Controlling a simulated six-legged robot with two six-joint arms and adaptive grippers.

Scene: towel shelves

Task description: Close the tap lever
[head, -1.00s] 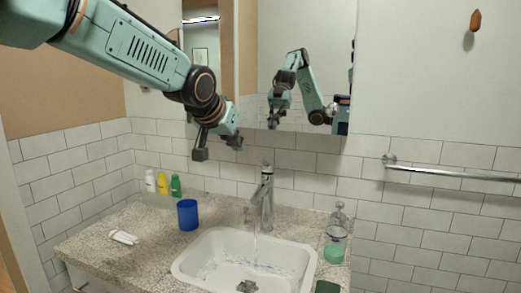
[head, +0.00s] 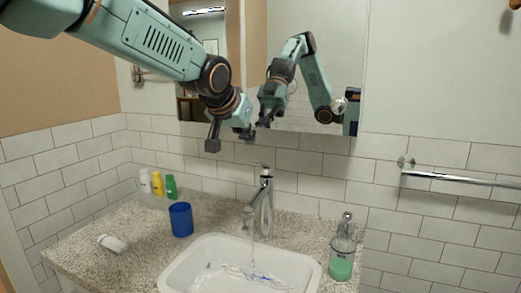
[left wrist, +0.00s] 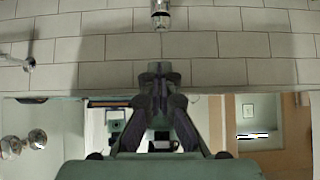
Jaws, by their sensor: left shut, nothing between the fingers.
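The chrome tap (head: 264,215) stands behind the white sink (head: 170,278), with its thin lever (head: 262,170) on top. A stream of water runs from the spout into the sink. My left gripper (head: 248,136) is above and slightly left of the lever, apart from it, in front of the wall. In the left wrist view the fingers (left wrist: 160,72) meet, with nothing between them. The tap (left wrist: 160,14) shows at that view's top edge, beyond the fingertips. My right gripper is not directly in view.
A blue cup (head: 181,220), several small bottles (head: 157,184) and a white tube (head: 113,244) stand or lie left of the sink. A soap dispenser (head: 342,255) stands right. The mirror (head: 345,60) reflects my arm. A towel rail (head: 455,178) is at right.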

